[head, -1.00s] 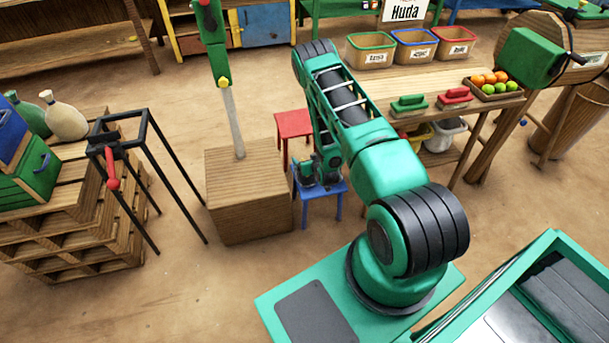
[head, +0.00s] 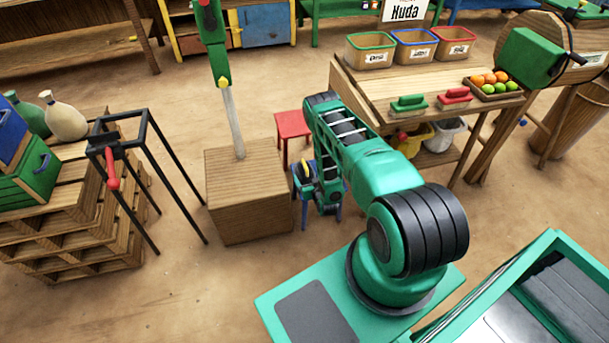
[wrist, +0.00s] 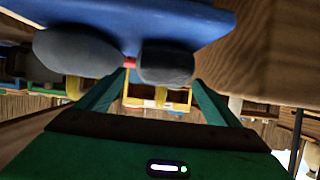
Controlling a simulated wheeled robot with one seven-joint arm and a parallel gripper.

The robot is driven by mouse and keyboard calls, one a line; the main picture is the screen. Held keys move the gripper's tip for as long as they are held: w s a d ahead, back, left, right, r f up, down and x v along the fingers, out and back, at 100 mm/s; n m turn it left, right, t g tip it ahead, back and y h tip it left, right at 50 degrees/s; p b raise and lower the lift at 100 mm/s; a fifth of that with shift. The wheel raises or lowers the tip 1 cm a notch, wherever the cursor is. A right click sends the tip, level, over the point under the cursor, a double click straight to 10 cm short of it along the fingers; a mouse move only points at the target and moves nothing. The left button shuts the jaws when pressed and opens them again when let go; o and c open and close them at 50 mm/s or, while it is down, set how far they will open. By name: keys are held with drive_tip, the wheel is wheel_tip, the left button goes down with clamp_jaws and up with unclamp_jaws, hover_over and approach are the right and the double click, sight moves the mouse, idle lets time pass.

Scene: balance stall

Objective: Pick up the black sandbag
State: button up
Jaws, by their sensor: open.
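A wooden block (head: 248,205) with a green-handled lever stands left of the stool. A red stool (head: 293,126) is behind. A wooden table (head: 400,88) with bins and fruit stands to the right. A black metal frame (head: 150,150) is at left. Floor in front is clear.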

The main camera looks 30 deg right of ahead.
drive_tip(key=shift+x, duration=2.7)
drive_tip(key=shift+w+a+r, duration=0.1)
drive_tip(key=shift+a+r, duration=0.05)
drive_tip(key=shift+a, duration=0.05)
drive_tip(key=shift+c, duration=0.2)
drive_tip(key=c, duration=1.9)
drive_tip(key=shift+r, duration=0.1)
